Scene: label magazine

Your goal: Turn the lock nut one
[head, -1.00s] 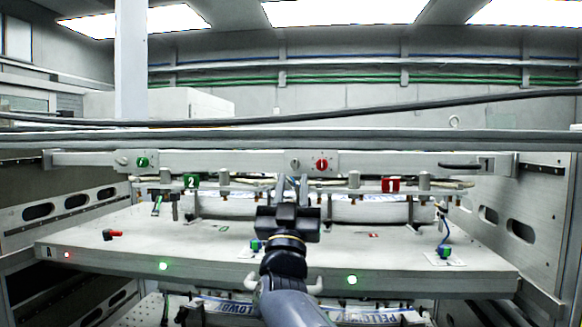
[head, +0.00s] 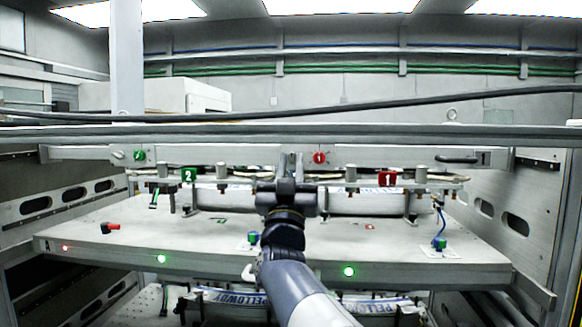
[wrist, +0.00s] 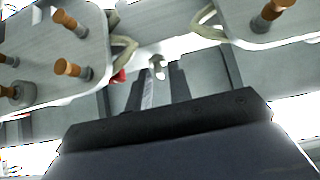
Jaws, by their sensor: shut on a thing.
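Lock nut one, a small metal nut (wrist: 157,62), sits on the upper rail just left of the red knob marked 1 (head: 319,157). In the head view my gripper hides it. My gripper (head: 291,160) reaches up to the rail, and its jaws are shut on the nut. In the wrist view the nut shows at the tips of the two dark fingers (wrist: 159,75). The red knob shows there only as a small red patch (wrist: 119,76) left of the fingers.
The rail also carries a green knob (head: 139,155) at left. Below it, plates with copper-tipped posts (wrist: 68,68) flank my fingers closely. Green tag 2 (head: 189,174) and red tag 1 (head: 388,179) hang there. A red-and-black piece (head: 110,228) lies on the shelf (head: 330,245).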

